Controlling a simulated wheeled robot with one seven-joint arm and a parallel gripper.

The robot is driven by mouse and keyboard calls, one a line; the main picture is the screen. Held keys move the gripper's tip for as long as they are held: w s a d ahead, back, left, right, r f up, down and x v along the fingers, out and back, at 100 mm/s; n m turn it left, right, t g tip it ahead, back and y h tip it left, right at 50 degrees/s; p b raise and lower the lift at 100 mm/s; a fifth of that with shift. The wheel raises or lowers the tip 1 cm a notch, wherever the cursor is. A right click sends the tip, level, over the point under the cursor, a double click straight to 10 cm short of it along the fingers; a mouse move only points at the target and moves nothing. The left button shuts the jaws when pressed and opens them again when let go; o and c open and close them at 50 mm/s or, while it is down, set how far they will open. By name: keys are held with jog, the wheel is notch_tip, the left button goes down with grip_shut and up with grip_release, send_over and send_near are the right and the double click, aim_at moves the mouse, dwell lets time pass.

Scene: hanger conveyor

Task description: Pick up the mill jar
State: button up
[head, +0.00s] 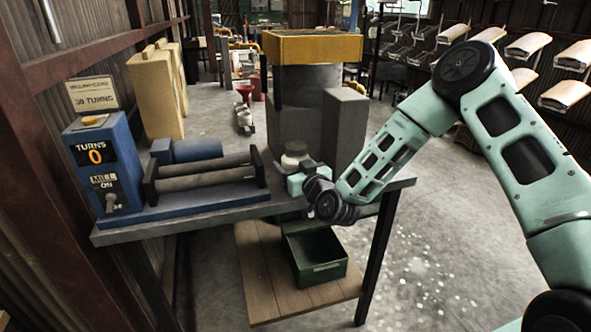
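The mill jar appears to be the small pale jar (293,158) with a whitish top, near the right end of the grey bench (225,213). It looks upright. My gripper (296,176) is at the end of the green arm, right in front of the jar, and hides its lower part. The fingers are too small and covered to tell whether they are open, or whether they touch the jar.
A blue roller mill (205,177) lies left of the jar on the bench. A blue control box (103,165) reads "TURNS 0" and "MILL ON". A green bin (316,258) stands on the wooden lower shelf (260,285). A dark grey block (344,130) rises behind the bench.

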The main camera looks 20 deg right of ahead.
aim_at(293, 143)
jog(key=shift+r, duration=0.15)
notch_tip(293, 143, up, 10)
jog(key=shift+f, duration=0.1)
dwell(0.5)
dwell(0.3)
